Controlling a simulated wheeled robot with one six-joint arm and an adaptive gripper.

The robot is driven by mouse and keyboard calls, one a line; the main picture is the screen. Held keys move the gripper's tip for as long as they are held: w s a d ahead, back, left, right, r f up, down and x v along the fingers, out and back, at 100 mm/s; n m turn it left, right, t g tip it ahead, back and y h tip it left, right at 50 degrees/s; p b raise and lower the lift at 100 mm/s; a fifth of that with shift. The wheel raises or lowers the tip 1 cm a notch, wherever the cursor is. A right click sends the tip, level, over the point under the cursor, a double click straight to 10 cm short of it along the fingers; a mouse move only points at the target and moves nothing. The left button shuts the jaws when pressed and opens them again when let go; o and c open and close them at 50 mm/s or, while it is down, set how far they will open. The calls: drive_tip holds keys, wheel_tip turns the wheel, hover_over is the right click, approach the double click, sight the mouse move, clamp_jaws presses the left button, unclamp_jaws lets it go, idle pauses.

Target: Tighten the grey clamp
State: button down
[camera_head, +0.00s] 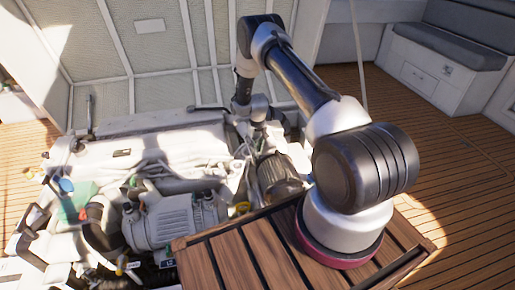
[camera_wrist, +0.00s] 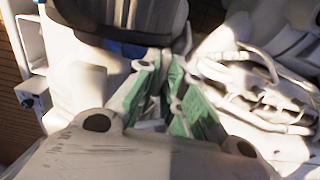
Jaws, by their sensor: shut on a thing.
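My gripper (camera_wrist: 168,62) shows in the wrist view with green-lined fingers that come together at the tips, beside a large grey ribbed cylinder (camera_wrist: 145,14). The tips are shut on a small grey part at the cylinder's edge, which looks like the grey clamp (camera_wrist: 186,38). Most of the clamp is hidden by the fingers, and I cannot tell its position. In the head view my gripper (camera_head: 252,126) reaches down into the engine bay, and its tips are too small and covered to make out.
The white engine (camera_head: 150,165) with hoses and pipes fills the bay. A grey ribbed motor unit (camera_head: 175,219) stands at its front, and a dark ribbed cylinder (camera_head: 277,176) lies near my arm. The raised hatch (camera_head: 130,45) stands behind. Wooden deck (camera_head: 465,185) is clear at the right.

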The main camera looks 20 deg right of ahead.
drive_tip(key=c, duration=1.5)
unclamp_jaws()
wheel_tip(320, 180, up, 12)
drive_tip(key=shift+r, duration=0.1)
